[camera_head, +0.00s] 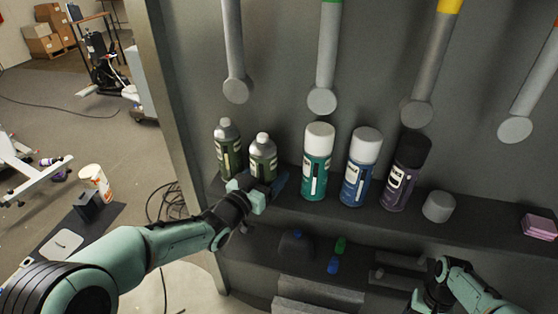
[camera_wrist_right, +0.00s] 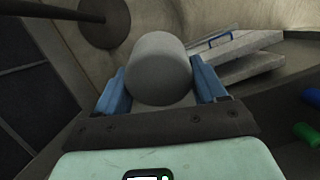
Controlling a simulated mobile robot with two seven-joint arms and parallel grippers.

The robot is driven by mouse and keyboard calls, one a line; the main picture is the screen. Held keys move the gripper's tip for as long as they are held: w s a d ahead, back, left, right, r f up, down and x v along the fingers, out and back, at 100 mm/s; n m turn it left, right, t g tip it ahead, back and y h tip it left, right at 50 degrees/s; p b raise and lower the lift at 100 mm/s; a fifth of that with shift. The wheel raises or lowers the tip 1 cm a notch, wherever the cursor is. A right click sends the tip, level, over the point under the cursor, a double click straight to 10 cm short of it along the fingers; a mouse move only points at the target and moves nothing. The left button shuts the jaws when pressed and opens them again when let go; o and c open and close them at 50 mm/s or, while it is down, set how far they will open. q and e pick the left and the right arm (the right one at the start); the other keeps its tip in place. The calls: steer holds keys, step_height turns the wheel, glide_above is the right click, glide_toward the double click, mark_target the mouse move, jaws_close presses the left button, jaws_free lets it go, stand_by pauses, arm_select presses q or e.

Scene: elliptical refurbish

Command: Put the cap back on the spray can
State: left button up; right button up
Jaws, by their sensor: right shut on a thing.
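In the right wrist view, my right gripper (camera_wrist_right: 160,98) is shut on a smooth grey cap (camera_wrist_right: 160,68), with one blue finger on each side. In the head view this gripper (camera_head: 424,298) is low at the right, and its fingers are not clear. A grey cylinder (camera_head: 438,207) shows on the upper shelf there; I cannot tell if it is the held cap.
The dark upper shelf (camera_head: 480,232) holds pink blocks (camera_head: 539,226) at the right. Rods with round ends (camera_head: 322,100) hang above the cans. Green (camera_head: 340,245) and blue (camera_head: 333,266) small items lie on the lower shelf, above grey boxes (camera_head: 320,292).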

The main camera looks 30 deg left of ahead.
arm_select(q)
steer(key=shift+w+d, duration=0.1)
steer(key=shift+w, duration=0.6)
arm_select(e)
steer(key=shift+r, duration=0.2)
arm_select(q)
steer(key=w, duration=0.1)
steer(key=w+p, duration=0.1)
steer(key=shift+w+d+r, duration=0.15)
steer(key=shift+w, duration=0.15)
arm_select(e)
steer(key=shift+w+r, duration=0.15)
steer(key=shift+r, duration=0.4)
arm_select(q)
steer(key=shift+w, duration=0.55)
arm_select(e)
steer(key=shift+w+f+t, duration=0.6)
steer(key=shift+w+t, duration=0.2)
steer(key=shift+w, duration=0.1)
steer(key=shift+w+f+t, duration=0.15)
steer(key=shift+w+t, duration=0.15)
